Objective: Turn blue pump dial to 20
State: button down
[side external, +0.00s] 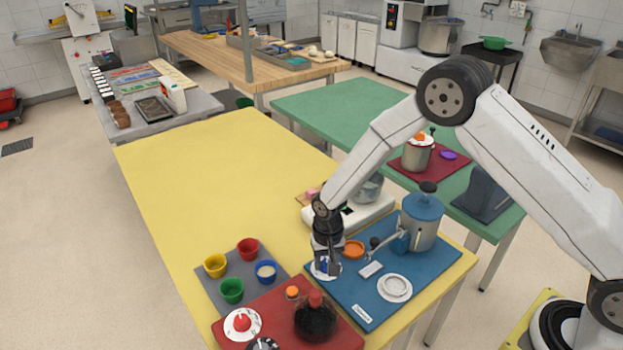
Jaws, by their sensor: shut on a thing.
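The blue pump dial (321,271) has a white round face and lies at the left edge of the blue mat (342,293). Its knob is mostly hidden by my gripper (326,268). My gripper points straight down over the dial and is shut on its knob. The dial's marks and pointer are too small to read. The blue-lidded pump pot (421,222) stands at the right of the same mat, with a lever arm reaching left.
A white ring dish (395,288), an orange ring (353,249) and a small white label share the blue mat. Close by are a red mat (262,306) with a dark round bottle (315,318) and a red dial (242,323), and colored cups on a grey mat. The yellow table's far part is clear.

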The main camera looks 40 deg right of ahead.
aim_at(326, 262)
jog(key=shift+n, duration=2.5)
jog(key=shift+c, duration=1.1)
grip_release()
jog(key=shift+r, duration=0.1)
jog(key=shift+r, duration=3.8)
